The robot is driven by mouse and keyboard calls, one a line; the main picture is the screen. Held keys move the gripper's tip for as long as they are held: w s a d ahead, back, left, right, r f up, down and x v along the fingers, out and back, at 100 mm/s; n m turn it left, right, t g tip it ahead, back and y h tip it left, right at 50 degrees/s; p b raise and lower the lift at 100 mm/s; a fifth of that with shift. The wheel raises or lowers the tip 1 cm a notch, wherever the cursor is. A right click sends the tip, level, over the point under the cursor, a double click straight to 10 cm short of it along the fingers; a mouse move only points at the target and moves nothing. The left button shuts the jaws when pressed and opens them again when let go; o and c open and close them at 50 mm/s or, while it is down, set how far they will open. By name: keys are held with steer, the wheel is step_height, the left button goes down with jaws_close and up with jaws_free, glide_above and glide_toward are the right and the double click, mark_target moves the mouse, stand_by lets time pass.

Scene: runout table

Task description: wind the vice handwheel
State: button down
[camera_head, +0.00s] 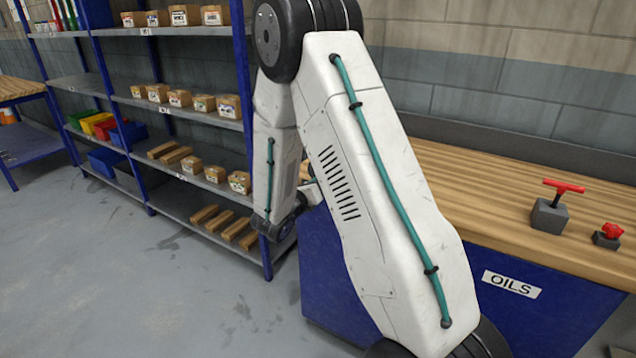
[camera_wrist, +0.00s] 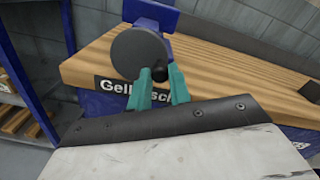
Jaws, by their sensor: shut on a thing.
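The vice (camera_wrist: 153,16) is blue and stands at the end of a wooden bench in the wrist view. Its handwheel (camera_wrist: 132,54) is a dark grey disc facing my camera, with a small black knob (camera_wrist: 160,74) at its lower right. My gripper (camera_wrist: 158,80) has two teal fingers, one on each side of the knob, and is shut on it. In the head view my own arm hides the vice, handwheel and gripper.
The wooden bench top (camera_head: 455,185) has a grey block with a red T-handle (camera_head: 550,215) and a small red knob (camera_head: 611,231) at the right. A blue shelf rack (camera_head: 241,75) with boxes stands left. Grey floor between is clear.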

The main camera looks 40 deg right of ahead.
steer(key=n, duration=0.3)
steer(key=shift+w+r, duration=0.15)
steer(key=shift+r, duration=0.25)
steer(key=n, duration=0.3)
steer(key=shift+w+a+r+n, duration=0.15)
steer(key=shift+w+r+n, duration=0.05)
steer(key=shift+r+n, duration=0.2)
steer(key=n, duration=0.3)
steer(key=shift+w+a+r, duration=0.1)
steer(key=shift+w+r, duration=0.2)
steer(key=shift+w, duration=0.05)
steer(key=n, duration=0.3)
steer(key=shift+w+a+r, duration=0.15)
steer(key=shift+w, duration=0.2)
steer(key=c, duration=1.4)
jaws_free()
